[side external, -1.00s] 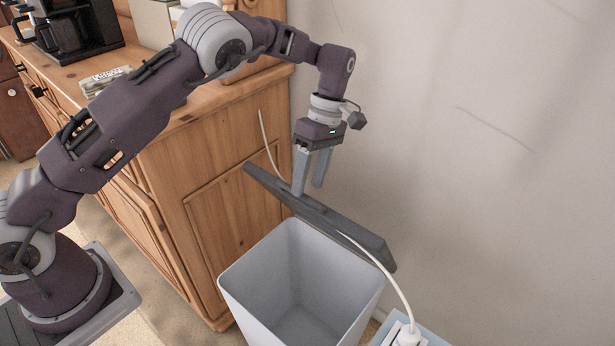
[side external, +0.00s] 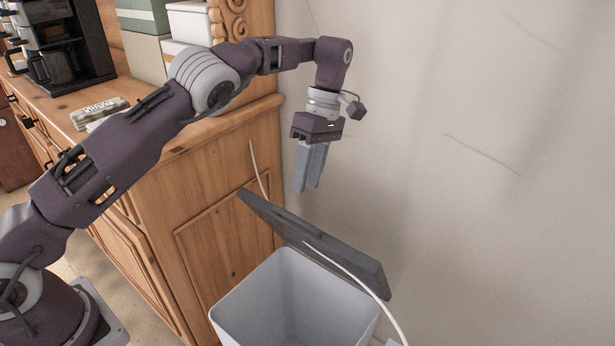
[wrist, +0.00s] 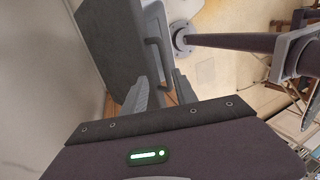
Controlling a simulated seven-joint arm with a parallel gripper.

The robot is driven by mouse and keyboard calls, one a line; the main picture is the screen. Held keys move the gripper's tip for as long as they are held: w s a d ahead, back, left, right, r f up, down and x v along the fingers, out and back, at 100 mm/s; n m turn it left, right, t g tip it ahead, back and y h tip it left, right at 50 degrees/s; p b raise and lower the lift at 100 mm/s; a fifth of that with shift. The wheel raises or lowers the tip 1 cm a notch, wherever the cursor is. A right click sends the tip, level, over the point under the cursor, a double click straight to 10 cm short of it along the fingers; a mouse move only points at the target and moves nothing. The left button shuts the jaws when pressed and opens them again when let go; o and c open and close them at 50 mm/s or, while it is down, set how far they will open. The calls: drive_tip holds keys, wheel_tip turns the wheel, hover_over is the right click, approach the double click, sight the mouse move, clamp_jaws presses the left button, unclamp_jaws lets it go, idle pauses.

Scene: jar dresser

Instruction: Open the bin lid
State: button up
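The grey bin (side external: 335,308) stands on the floor with its top open. Its dark grey lid (side external: 290,226) is raised and tilted back toward the wall, well off the rim; a dark grey panel that looks like the lid (wrist: 125,45) also shows in the wrist view. My gripper (side external: 307,188) points down above the lid's upper left part. Its two fingers are apart with nothing between them, and a gap shows below the fingertips. In the wrist view the fingers (wrist: 161,80) are also spread apart. The lower part of the bin is out of frame.
A white cord (side external: 345,268) runs in front of the lid. The wooden dresser (side external: 215,190) stands left of the bin, with a coffee machine (side external: 65,50) and boxes (side external: 145,20) on top. The wall (side external: 470,210) is behind. The space around the gripper is free.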

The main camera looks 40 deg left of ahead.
drive_tip(key=t, duration=0.7)
approach(293, 215)
drive_tip(key=f, duration=0.1)
drive_tip(key=x, duration=0.7)
drive_tip(key=shift+r, duration=0.1)
clamp_jaws()
idle(0.8)
